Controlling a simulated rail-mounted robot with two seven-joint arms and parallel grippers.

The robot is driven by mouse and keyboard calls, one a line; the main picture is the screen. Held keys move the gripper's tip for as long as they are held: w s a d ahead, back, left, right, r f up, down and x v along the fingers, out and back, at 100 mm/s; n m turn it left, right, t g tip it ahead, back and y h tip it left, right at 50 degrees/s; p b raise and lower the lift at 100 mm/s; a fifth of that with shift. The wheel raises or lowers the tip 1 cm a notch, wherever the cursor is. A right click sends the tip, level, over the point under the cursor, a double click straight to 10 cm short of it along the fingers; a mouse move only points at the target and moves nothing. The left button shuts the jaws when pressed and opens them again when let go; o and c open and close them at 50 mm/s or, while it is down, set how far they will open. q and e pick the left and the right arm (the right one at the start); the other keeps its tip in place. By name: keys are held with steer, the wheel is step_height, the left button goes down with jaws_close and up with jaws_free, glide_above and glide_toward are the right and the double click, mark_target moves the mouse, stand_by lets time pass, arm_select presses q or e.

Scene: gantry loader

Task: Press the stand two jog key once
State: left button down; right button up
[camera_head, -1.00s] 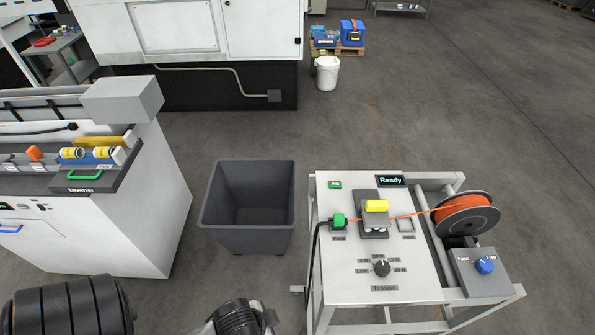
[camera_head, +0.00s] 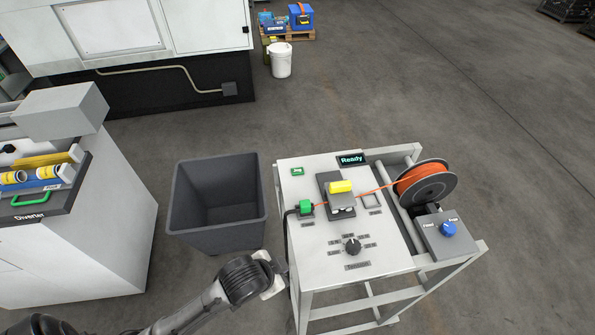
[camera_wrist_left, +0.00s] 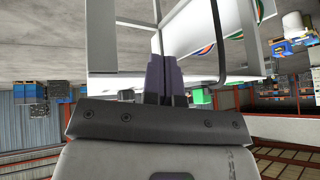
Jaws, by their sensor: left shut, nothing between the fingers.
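The stand (camera_head: 318,265) is a white frame with a light sloping top at the right of the head view. Its top carries a lit "Ready" display (camera_head: 352,160), a small green key (camera_head: 297,171), a pale framed square (camera_head: 372,201) and a black tension knob (camera_head: 352,246). The key lettering is too small to read, so I cannot tell which is the jog key. My left gripper (camera_head: 282,270) is low beside the stand's left edge, away from the keys. In the left wrist view its dark fingers (camera_wrist_left: 165,75) are together and empty, before the white frame.
An orange spool (camera_head: 425,185) and a blue feed knob (camera_head: 448,229) sit at the stand's right.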

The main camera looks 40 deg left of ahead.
arm_select(q)
steer(key=w+a+r+m+t, duration=0.3)
steer(key=w+r, duration=0.6)
steer(key=w, duration=0.4)
step_height(320, 180, up, 4)
steer(key=m+g+h+b, duration=0.1)
steer(key=m+g+h, duration=0.1)
steer(key=m+h, duration=0.45)
glide_above(297, 172)
steer(key=m+y, duration=0.2)
steer(key=shift+f+h, duration=0.1)
steer(key=shift+h, duration=0.15)
steer(key=shift+f, duration=0.15)
step_height(297, 172, down, 7)
steer(key=b, duration=0.5)
steer(key=shift+r, duration=0.2)
steer(key=shift+f+b, duration=0.65)
steer(key=shift+f, duration=0.35)
